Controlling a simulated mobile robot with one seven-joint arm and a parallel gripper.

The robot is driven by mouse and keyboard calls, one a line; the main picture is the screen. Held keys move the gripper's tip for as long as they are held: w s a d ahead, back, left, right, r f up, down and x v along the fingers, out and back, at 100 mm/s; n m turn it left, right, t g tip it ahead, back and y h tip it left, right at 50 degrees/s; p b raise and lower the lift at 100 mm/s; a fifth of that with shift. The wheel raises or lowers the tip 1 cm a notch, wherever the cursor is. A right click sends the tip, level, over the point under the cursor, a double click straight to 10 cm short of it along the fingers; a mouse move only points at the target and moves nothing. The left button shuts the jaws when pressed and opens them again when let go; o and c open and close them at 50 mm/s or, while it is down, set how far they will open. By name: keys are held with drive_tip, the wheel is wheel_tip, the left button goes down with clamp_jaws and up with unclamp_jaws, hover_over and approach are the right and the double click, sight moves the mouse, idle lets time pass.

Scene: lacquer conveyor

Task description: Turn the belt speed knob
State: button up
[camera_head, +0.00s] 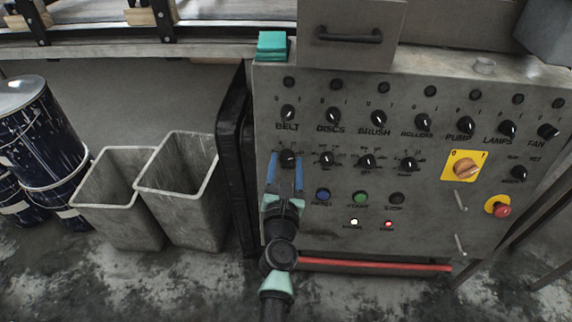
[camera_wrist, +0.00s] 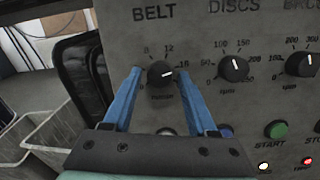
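The belt speed knob (camera_wrist: 160,74) is a round black knob with a white pointer mark, under the BELT label in the wrist view. Its mark points right and slightly up, near the 16 on its scale. In the head view the knob (camera_head: 288,161) is in the lower knob row at the far left. My gripper (camera_head: 286,157) has its two blue fingers spread, one on each side of the knob. In the wrist view, a small gap seems to show between each fingertip (camera_wrist: 159,70) and the knob. Contact depth cannot be told.
The grey control panel (camera_head: 330,205) carries more knobs, a DISCS knob (camera_wrist: 233,68) close to the right finger, and a red emergency button (camera_head: 502,210). A black upright (camera_head: 232,150) and two grey bins (camera_head: 125,225) stand left of the panel.

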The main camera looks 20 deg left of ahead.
clamp_jaws()
